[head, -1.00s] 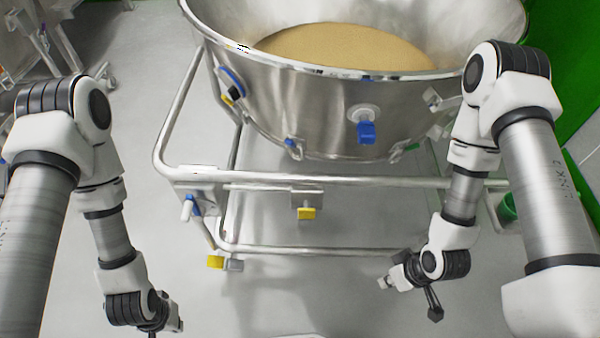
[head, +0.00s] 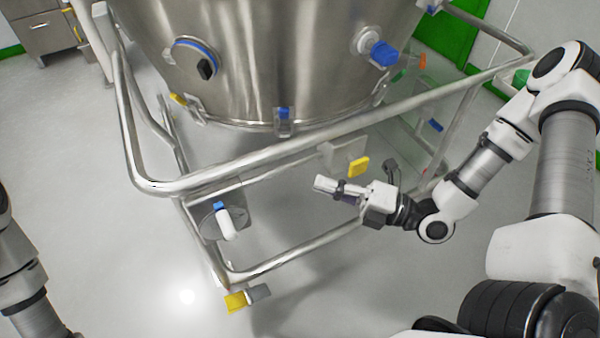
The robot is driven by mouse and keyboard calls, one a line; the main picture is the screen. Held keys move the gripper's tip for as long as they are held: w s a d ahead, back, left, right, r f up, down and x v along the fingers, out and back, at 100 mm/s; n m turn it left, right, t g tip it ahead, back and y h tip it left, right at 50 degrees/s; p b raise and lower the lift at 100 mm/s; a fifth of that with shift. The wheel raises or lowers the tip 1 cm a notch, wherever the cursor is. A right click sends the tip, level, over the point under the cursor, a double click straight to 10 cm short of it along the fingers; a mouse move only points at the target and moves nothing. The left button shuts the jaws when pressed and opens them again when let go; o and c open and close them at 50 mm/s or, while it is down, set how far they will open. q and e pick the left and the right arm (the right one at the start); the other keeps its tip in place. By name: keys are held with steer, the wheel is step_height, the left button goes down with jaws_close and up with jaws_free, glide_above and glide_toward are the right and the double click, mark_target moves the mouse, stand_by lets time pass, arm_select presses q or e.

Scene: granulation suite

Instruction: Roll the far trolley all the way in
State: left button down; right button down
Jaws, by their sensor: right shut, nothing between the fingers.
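A steel trolley (head: 262,160) carries a large steel bowl (head: 275,70) and fills the middle of the head view. Its near top rail runs across the front, and a yellow tab (head: 358,167) sits on a bracket under it. My right gripper (head: 322,185) is shut and empty, just below the rail and left of the yellow tab. I cannot tell whether it touches the trolley. My left arm shows only at the left edge, and its gripper is out of frame.
A yellow-and-grey pedal (head: 245,297) is at the trolley's lower near corner, close to the floor. A blue-and-white caster part (head: 225,222) is above it. A steel cabinet (head: 45,33) stands at the upper left. The floor (head: 80,200) at left is clear.

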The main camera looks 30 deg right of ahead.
steer(key=w+a+r+b, duration=0.1)
steer(key=w+a, duration=0.1)
steer(key=w, duration=0.4)
steer(key=shift+w+a+r+b, duration=0.15)
steer(key=shift+w+a+b, duration=0.05)
steer(key=shift+a+b, duration=0.2)
